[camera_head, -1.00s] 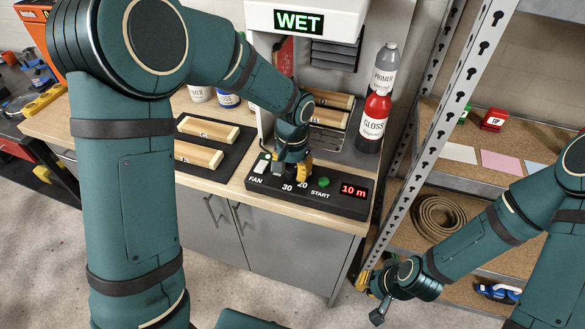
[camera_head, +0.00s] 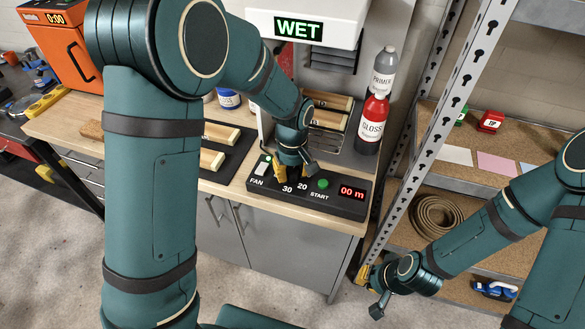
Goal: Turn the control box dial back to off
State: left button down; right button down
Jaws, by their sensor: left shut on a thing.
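The black control box (camera_head: 345,207) lies along the front of the bench. It carries a white FAN switch (camera_head: 263,166), a green START button (camera_head: 323,183) and a red display (camera_head: 352,192) reading "00 m". The marks 30 and 20 show around the dial's place. My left gripper (camera_head: 291,172) points down over the dial, shut on it. The dial itself is hidden by the fingers. My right gripper (camera_head: 377,292) hangs low at the right, in front of the shelf upright, away from the box. Its fingers are too small to read.
A drying cabinet (camera_head: 345,12) with a lit WET sign stands behind the box, with wooden blocks (camera_head: 330,118) inside. A red GLOSS bottle (camera_head: 372,125) and a grey PRIMER bottle (camera_head: 384,70) stand at its right. A metal shelf upright (camera_head: 440,110) rises right of the bench.

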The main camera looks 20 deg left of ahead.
aim_at(293, 170)
pick_arm(q)
jog(key=shift+s+n, duration=0.1)
jog(key=shift+n, duration=0.4)
jog(key=c, duration=0.5)
grip_release()
notch_tip(293, 170, up, 12)
dwell(0.3)
dwell(0.4)
